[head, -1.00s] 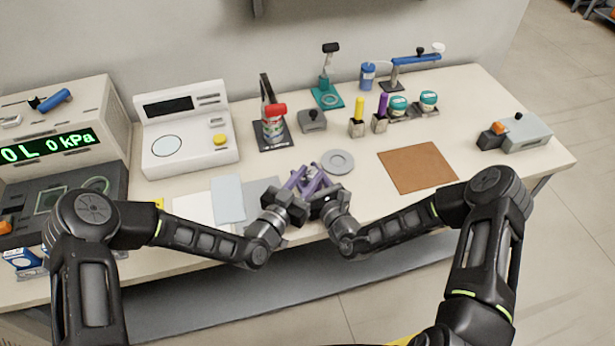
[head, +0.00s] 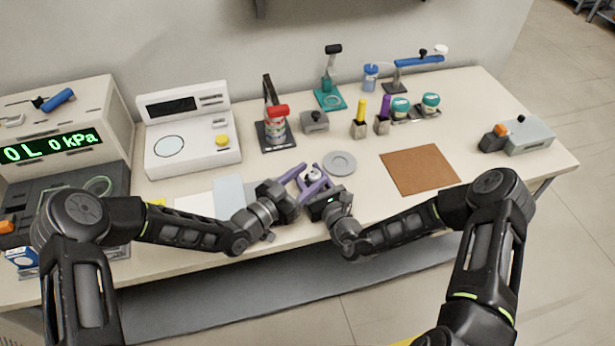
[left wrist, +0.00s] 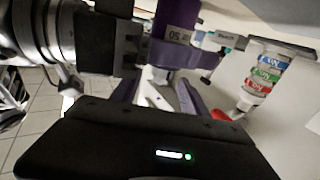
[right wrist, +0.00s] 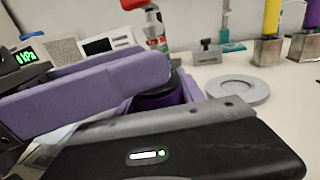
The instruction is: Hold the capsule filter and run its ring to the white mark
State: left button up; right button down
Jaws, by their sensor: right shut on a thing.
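The capsule filter (head: 312,174) is a small body with a pale top between my two grippers, above the front of the bench. Its purple ring part, with pale lettering, shows in the left wrist view (left wrist: 175,45); the right wrist view shows a dark purple part (right wrist: 160,97), partly covered. My right gripper (head: 312,177) is shut on the filter from the right. My left gripper (head: 307,180) comes from the left, its purple fingers apart at the filter. Whether they touch it is unclear. I cannot make out the white mark.
A grey round dish (head: 339,162) lies just behind the grippers. A brown mat (head: 419,169) is to the right. A red-topped stand (head: 275,130) and a small grey block (head: 314,121) stand behind. Pale sheets (head: 229,192) lie to the left.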

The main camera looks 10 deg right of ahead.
pick_arm(q)
jog(key=v, duration=1.2)
pick_arm(e)
jog(key=c, duration=0.6)
grip_release()
jog(key=shift+s, duration=0.1)
jog(key=v, duration=1.2)
pick_arm(q)
jog(key=shift+s+f, duration=0.1)
